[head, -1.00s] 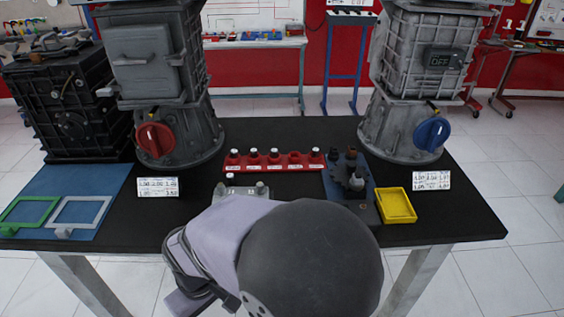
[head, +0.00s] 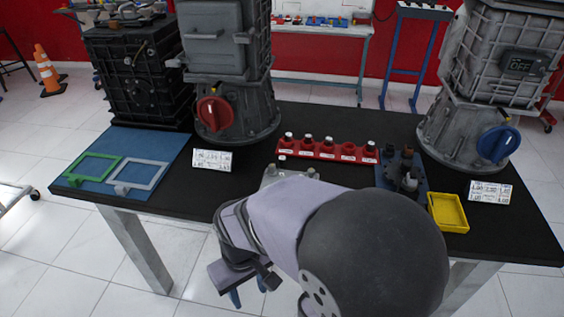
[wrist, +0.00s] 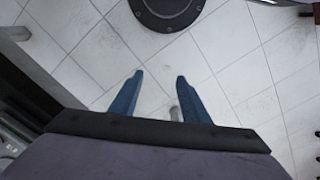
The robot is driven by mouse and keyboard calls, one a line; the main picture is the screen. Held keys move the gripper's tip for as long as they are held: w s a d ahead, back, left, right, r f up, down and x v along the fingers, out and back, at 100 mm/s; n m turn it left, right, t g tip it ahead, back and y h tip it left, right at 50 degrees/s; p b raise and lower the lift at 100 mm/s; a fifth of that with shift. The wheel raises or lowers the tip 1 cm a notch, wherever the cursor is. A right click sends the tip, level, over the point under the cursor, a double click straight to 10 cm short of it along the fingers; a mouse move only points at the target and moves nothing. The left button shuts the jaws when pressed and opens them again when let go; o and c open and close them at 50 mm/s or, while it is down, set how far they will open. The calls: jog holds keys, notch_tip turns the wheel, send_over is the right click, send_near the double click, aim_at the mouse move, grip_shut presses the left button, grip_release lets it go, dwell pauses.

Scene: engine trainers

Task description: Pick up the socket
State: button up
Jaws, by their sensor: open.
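A red rack (head: 318,153) with white labels stands on the black table and holds several small dark, socket-like pieces (head: 308,140), some with light tops. Which piece is the task's socket I cannot tell. My gripper (head: 252,291) hangs in front of the table's front edge, left of my forearm, well apart from the rack. No rack or socket shows in the wrist view. My arm hides part of the table's front.
A grey metal part (head: 287,176) sits before the rack, partly behind my arm. A dark blue holder (head: 391,190) with upright pieces and a yellow tray (head: 448,212) are to the right. Engine housings stand behind. A blue mat (head: 150,155) with green and grey frames is left.

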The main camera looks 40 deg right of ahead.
jog(key=w+d+r+m+t+p, duration=0.1)
jog(key=w+d+r+t+p, duration=0.1)
jog(key=w+d+r+p, duration=0.55)
jog(key=w+d+r+m+t+p, duration=0.1)
jog(key=w+d+r+t+p, duration=0.15)
jog(key=w+d+r, duration=0.6)
jog(key=shift+n+g, duration=0.25)
jog(key=shift+n, duration=0.25)
jog(key=w+d+f, duration=0.1)
jog(key=w+d, duration=0.1)
jog(key=w+d+f+p, duration=0.1)
jog(key=w+d, duration=0.1)
jog(key=w+d+f+p, duration=0.1)
jog(key=w, duration=0.2)
jog(key=shift+w+d, duration=0.1)
jog(key=shift+d, duration=0.3)
jog(key=p, duration=0.1)
send_near(283, 159)
notch_tip(283, 159, down, 2)
jog(key=n, duration=0.1)
jog(key=shift+w+p+x, duration=0.2)
jog(key=shift+p+x, duration=0.5)
jog(key=shift+x, duration=1.25)
jog(key=shift+w+p+x, duration=0.15)
jog(key=shift+p+x, duration=0.55)
jog(key=shift+x, duration=1.25)
jog(key=shift+r, duration=0.1)
